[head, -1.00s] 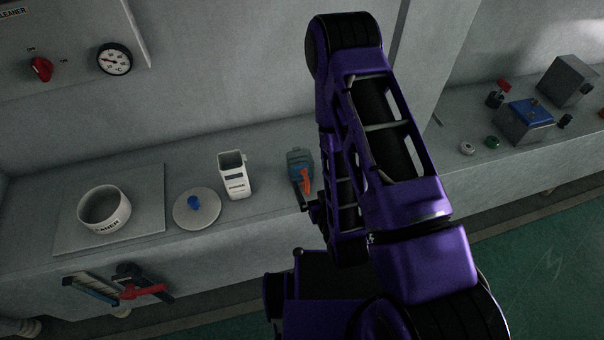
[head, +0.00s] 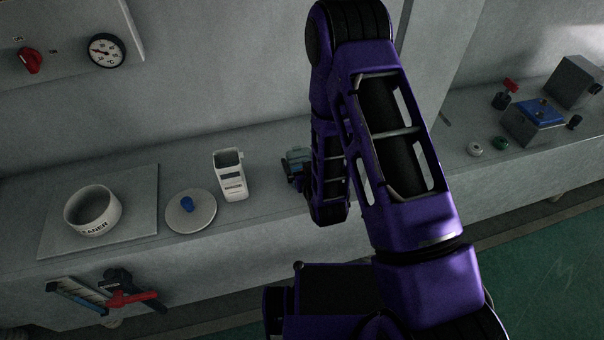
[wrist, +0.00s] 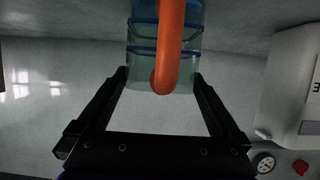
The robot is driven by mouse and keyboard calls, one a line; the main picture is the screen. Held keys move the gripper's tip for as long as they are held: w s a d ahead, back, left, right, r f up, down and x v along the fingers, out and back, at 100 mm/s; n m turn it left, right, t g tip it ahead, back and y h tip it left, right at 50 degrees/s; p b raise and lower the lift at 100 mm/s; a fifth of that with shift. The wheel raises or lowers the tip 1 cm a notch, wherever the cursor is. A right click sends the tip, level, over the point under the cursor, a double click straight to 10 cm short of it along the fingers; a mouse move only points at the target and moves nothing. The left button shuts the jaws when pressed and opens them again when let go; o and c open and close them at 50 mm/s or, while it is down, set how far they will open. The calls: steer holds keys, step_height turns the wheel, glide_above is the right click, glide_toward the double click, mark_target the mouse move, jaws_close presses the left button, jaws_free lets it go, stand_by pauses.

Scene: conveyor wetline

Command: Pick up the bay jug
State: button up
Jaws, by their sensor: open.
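A clear blue-green jug with blue bands (wrist: 142,60) and an orange handle (wrist: 166,70) shows at the top of the wrist view. My gripper (wrist: 158,76) is open, with one finger on each side of the jug's near end and the handle between them. I cannot tell whether the fingers touch the jug. In the head view the jug (head: 297,157) stands on the grey counter, mostly hidden by my arm.
A white ring-shaped bowl (head: 93,212) sits on a board (head: 140,194). Red-handled tools (head: 130,298) hang on the counter front.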

steer(key=shift+x, duration=1.35)
steer(key=c, duration=1.2)
steer(key=shift+r, duration=0.2)
steer(key=shift+r+p, duration=0.85)
steer(key=shift+r, duration=3.95)
